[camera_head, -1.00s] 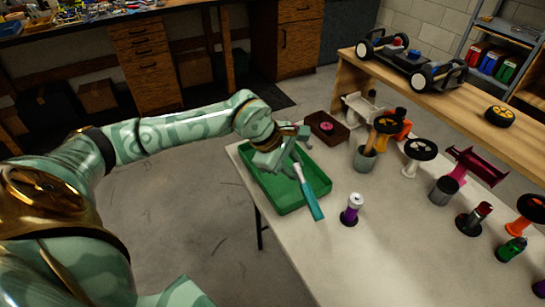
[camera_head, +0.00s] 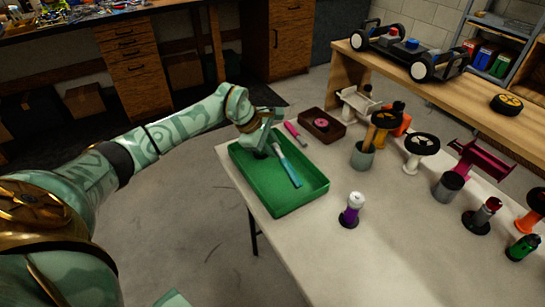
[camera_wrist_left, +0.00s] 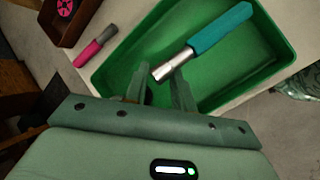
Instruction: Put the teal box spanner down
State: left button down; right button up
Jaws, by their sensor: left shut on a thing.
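The teal box spanner (camera_head: 288,167) has a teal handle and a silver shank. My left gripper (camera_head: 266,143) is shut on its silver end, at the back of the green tray (camera_head: 318,186). The spanner lies within the tray's outline, handle toward the front right; I cannot tell whether it touches the tray floor. In the left wrist view the teal handle (camera_wrist_left: 220,30) points away from the left gripper's fingers (camera_wrist_left: 163,82), and the silver end shows between the fingertips.
A pink-handled tool (camera_head: 292,131) lies behind the tray, beside a brown box (camera_head: 335,131). A purple-and-white bottle (camera_head: 351,208) stands right of the tray.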

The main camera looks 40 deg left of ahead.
pick_arm(q)
jog(key=shift+w+a+f, duration=0.15)
jog(key=shift+f, duration=0.1)
notch_tip(320, 180, down, 4)
jog(key=shift+a+r+b, duration=0.1)
jog(key=shift+r+b, duration=0.15)
jog(key=shift+b, duration=0.5)
jog(key=shift+w, duration=0.1)
pick_arm(e)
jog(key=shift+s+a+f, duration=0.3)
jog(key=shift+a+f, duration=0.1)
jog(key=shift+f, duration=0.25)
pick_arm(q)
jog(key=shift+r, duration=0.1)
pick_arm(e)
jog(key=shift+d, duration=0.1)
jog(key=shift+f, duration=0.1)
pick_arm(q)
jog(key=c, duration=1.2)
grip_release()
jog(key=shift+o, duration=0.2)
pick_arm(e)
jog(key=shift+d, duration=0.2)
